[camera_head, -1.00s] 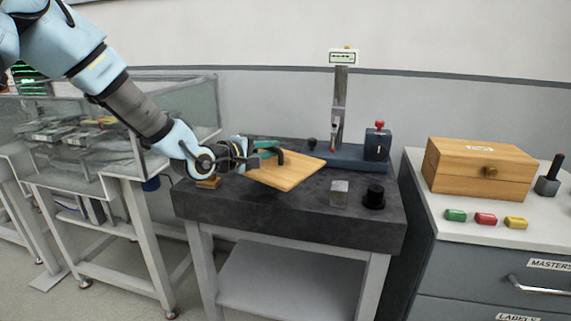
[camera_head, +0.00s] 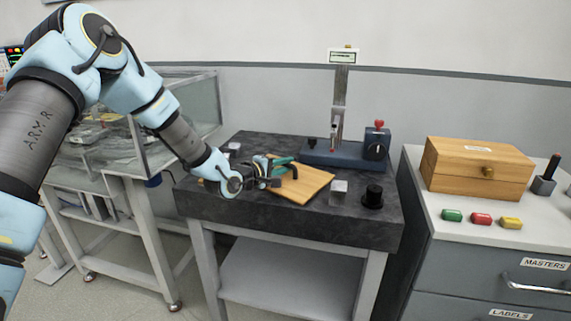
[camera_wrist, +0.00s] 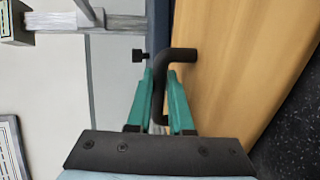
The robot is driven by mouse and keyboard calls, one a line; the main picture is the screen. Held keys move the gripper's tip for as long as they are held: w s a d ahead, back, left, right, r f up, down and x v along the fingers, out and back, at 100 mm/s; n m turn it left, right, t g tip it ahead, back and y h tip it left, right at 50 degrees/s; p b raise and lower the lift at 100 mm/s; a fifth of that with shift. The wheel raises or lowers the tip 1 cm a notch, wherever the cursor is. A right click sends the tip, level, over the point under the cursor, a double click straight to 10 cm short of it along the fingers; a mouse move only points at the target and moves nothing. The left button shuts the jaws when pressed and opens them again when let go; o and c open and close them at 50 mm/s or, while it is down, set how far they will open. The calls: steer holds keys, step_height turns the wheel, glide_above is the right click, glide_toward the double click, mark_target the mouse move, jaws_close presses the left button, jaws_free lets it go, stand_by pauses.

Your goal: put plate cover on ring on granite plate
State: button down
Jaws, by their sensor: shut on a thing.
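The plate cover is a flat wooden board (camera_head: 308,186) with a black bent handle (camera_wrist: 178,54). My gripper (camera_head: 287,166) is at the board's left side in the head view. In the wrist view the teal fingers (camera_wrist: 161,78) are shut on the handle, with the wooden face beside them. The board is over the dark granite plate (camera_head: 290,223); I cannot tell whether it touches the top. I cannot make out the ring; the board and my arm hide part of the granite.
A metal block (camera_head: 338,191) and a black stepped cylinder (camera_head: 373,197) stand right of the board. A blue-based gauge stand (camera_head: 342,152) is behind it. A small pale block (camera_head: 234,147) lies at the back left. The cabinet with a wooden box (camera_head: 470,169) is at the right.

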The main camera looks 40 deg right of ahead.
steer(key=shift+f, duration=0.15)
steer(key=c, duration=0.8)
jaws_free()
steer(key=shift+r, duration=0.25)
steer(key=shift+a, duration=0.3)
steer(key=b+v, duration=0.2)
steer(key=v, duration=0.9)
steer(key=shift+a, duration=0.2)
